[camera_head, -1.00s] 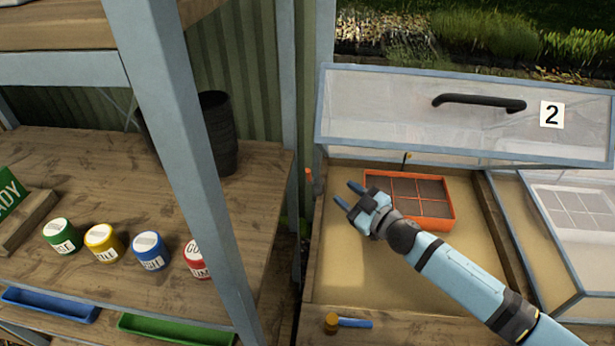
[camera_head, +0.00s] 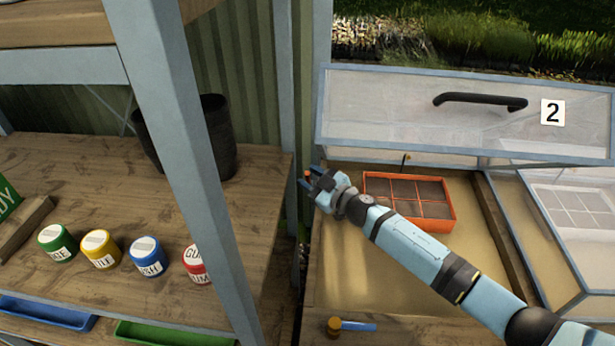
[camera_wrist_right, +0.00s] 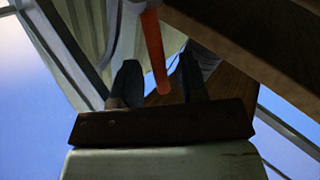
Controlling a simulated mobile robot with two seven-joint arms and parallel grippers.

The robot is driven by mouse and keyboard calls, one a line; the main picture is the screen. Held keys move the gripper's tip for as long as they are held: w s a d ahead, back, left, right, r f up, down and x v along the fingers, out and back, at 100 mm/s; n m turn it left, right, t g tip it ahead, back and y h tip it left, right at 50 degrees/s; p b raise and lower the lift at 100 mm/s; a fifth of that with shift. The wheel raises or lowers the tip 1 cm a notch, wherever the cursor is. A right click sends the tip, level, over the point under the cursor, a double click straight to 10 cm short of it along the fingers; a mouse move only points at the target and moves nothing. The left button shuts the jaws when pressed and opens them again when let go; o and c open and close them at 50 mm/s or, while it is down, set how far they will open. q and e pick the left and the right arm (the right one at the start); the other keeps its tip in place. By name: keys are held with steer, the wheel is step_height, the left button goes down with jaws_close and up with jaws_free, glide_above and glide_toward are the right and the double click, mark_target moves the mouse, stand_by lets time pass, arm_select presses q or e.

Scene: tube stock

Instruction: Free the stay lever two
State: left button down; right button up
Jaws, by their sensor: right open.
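The stay lever has an orange handle (camera_head: 307,174) at the left edge of the cold frame marked 2. My right gripper (camera_head: 309,181) is at this handle, with its arm reaching across the frame from the lower right. In the right wrist view the orange lever (camera_wrist_right: 155,50) hangs between the two dark fingertips (camera_wrist_right: 157,80). The fingers are open, with a gap showing beside the lever. The lid (camera_head: 400,115) with the black handle and number 2 is raised. My left gripper is not in view.
An orange seed tray (camera_head: 455,212) lies in the sandy bed under my right arm. A blue-handled tool (camera_head: 358,327) lies on the front ledge. A grey shelf post (camera_head: 190,170) and a bench with coloured pots (camera_head: 147,255) stand at the left.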

steer(key=shift+w+a, duration=0.45)
steer(key=shift+w, duration=0.05)
jaws_close()
steer(key=shift+r+p, duration=0.25)
steer(key=shift+p, duration=0.25)
steer(key=w+m+g+p, duration=0.1)
steer(key=p, duration=0.6)
steer(key=shift+d+r+m+h, duration=0.1)
steer(key=shift+r+m+h, duration=0.2)
steer(key=shift+r, duration=0.1)
steer(key=shift+w+f+g+p, duration=0.15)
steer(key=shift+f+g+p, duration=0.15)
steer(key=shift+p, duration=0.45)
steer(key=shift+m, duration=0.3)
steer(key=shift+f, duration=0.1)
